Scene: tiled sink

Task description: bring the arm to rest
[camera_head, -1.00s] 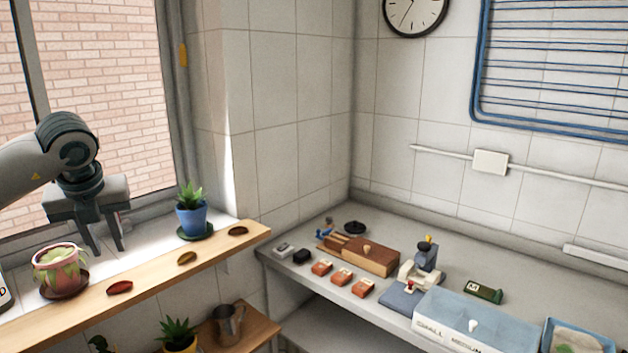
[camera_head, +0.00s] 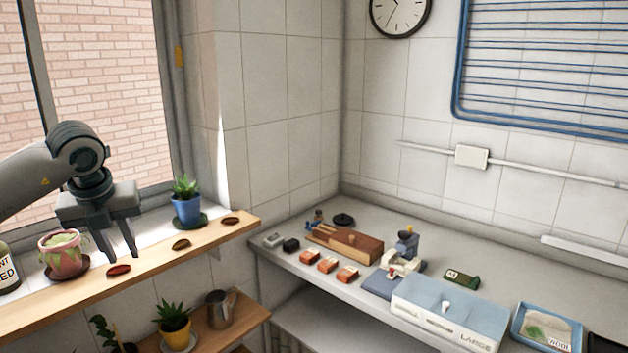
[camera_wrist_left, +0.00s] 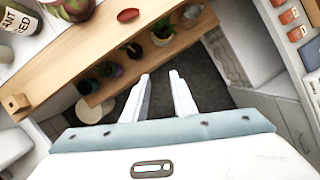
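My left gripper (camera_head: 122,238) hangs above the wooden window shelf (camera_head: 150,262) in the head view, fingers pointing down, between the pink pot and the blue pot. In the left wrist view its two fingers (camera_wrist_left: 162,78) stand apart with nothing between them, so it is open and empty. The shelf edge and the dark floor show beyond the fingers there. My right gripper is in neither view.
A pink pot (camera_head: 62,256) and a blue pot (camera_head: 187,208) stand close by the left gripper. Lower down are a yellow pot (camera_head: 175,338) and a metal jug (camera_head: 221,308).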

